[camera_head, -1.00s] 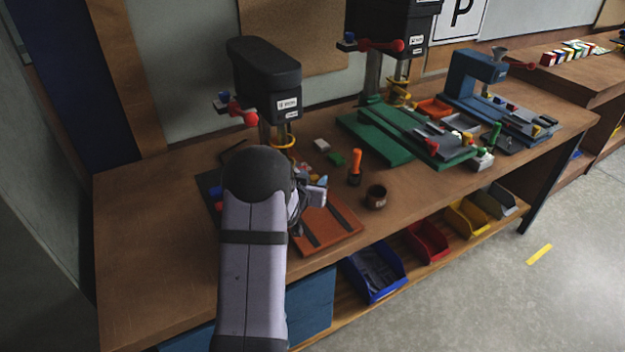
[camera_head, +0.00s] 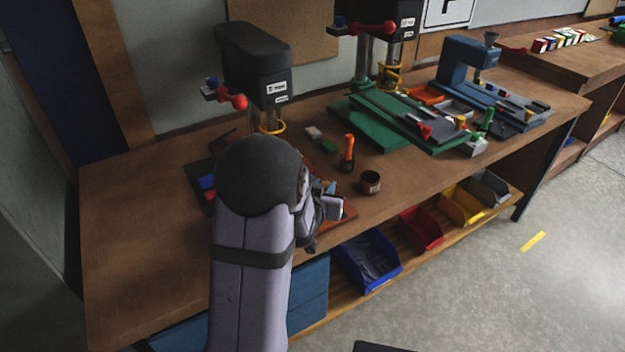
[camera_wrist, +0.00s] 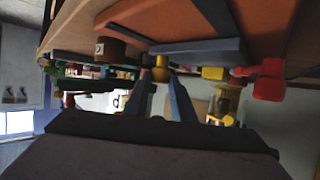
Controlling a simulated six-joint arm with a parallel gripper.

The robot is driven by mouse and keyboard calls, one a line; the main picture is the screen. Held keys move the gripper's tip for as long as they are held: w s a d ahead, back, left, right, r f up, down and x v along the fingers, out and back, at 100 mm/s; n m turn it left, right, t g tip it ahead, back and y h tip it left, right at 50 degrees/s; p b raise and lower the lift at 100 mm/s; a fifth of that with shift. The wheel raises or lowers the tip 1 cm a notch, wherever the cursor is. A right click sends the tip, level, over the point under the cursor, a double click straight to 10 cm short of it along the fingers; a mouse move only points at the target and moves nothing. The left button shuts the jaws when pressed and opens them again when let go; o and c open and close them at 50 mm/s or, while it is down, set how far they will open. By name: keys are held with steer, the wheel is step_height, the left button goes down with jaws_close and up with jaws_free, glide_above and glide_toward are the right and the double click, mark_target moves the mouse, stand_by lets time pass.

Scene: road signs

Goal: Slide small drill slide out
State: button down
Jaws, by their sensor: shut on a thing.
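The small drill (camera_head: 258,68) with a black head and red handle stands at the left of the bench in the head view. An orange-red plate (camera_head: 350,210) lies at its front, mostly hidden behind my arm. In the wrist view the orange plate (camera_wrist: 190,20), with a dark bar (camera_wrist: 200,52) along it, is at the top. My gripper (camera_wrist: 161,82) has its fingers close together and is shut on a small yellow knob (camera_wrist: 161,67) beside the bar.
A dark brown cup (camera_head: 370,183) and an orange-handled tool (camera_head: 348,153) stand right of the plate. A green machine base (camera_head: 410,120) lies farther right. In the wrist view, a yellow block (camera_wrist: 212,73) and red knob (camera_wrist: 268,80) are close right.

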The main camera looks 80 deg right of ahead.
steer(key=s+a+b, duration=0.1)
steer(key=s+a, duration=0.3)
steer(key=shift+s+a, duration=0.2)
steer(key=shift+s+a+f, duration=0.1)
steer(key=c, duration=1.6)
jaws_free()
steer(key=shift+o, duration=0.4)
steer(key=shift+s+a, duration=0.1)
